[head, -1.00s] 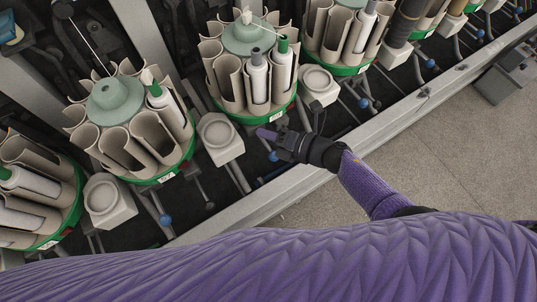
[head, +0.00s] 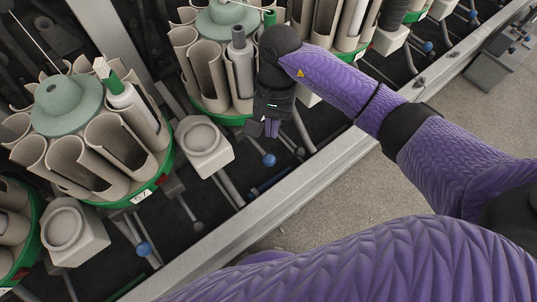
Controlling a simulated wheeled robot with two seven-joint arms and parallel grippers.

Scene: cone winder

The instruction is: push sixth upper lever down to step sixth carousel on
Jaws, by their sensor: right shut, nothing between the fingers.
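My right gripper (head: 272,128) is shut and empty, its fingertips pointing down at the front of the middle carousel (head: 222,118). Just below the fingertips is a lever with a blue ball (head: 269,160); a small gap shows between them. A lever with a grey ball (head: 300,152) is close by on the right. I cannot read which carousel is the sixth. The gripper and forearm hide part of the middle carousel and its right side. My left gripper is out of view.
A left carousel (head: 137,196) has its own blue-ball lever (head: 143,249) and grey-ball lever (head: 198,227). Square grey pedestals (head: 219,162) stand between carousels. A metal rail (head: 262,212) runs along the front, with bare floor (head: 330,190) beyond it.

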